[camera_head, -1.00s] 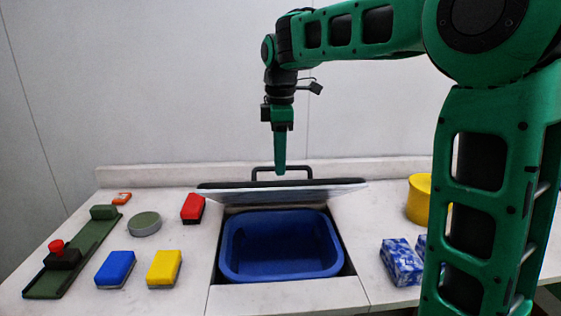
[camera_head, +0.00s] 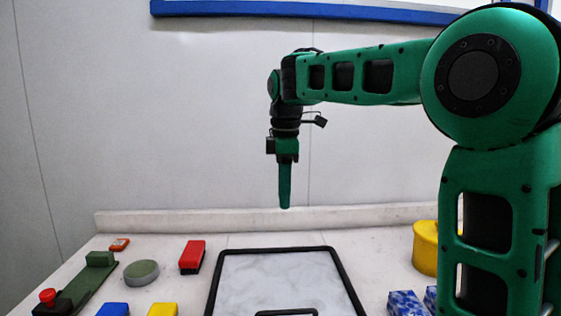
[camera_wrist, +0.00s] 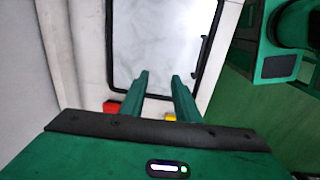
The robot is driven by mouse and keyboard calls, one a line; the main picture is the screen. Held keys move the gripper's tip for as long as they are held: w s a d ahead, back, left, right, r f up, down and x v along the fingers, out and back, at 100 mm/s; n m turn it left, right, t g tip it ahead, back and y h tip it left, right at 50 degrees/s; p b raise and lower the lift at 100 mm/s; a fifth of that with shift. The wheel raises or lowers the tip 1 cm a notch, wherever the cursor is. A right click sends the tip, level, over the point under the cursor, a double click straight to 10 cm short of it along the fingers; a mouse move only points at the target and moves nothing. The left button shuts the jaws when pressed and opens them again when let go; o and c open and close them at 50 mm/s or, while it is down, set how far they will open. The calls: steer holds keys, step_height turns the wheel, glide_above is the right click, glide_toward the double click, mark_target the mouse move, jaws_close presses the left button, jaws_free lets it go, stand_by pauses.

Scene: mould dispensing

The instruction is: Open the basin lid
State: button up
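The basin lid (camera_head: 285,275), a marbled pale panel with a black rim, lies flat over the basin opening. Its black bar handle (camera_head: 286,312) is at the near edge, cut by the bottom of the head view. The blue basin is hidden under it. In the wrist view the lid (camera_wrist: 160,40) fills the upper middle, with the handle (camera_wrist: 203,48) along its right side. My gripper (camera_head: 285,206) hangs fingers-down above and behind the lid, touching nothing. The wrist view shows its two green fingers (camera_wrist: 159,78) apart with nothing between them.
Right are a yellow pot (camera_head: 425,248) and blue-white packs (camera_head: 405,304). A low ledge (camera_head: 200,222) runs behind.

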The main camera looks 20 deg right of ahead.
steer(key=w+d+r, duration=0.1)
steer(key=w+r, duration=0.2)
steer(key=r, duration=0.5)
steer(key=shift+w, duration=0.3)
stand_by(0.6)
steer(key=shift+d, duration=0.1)
stand_by(0.4)
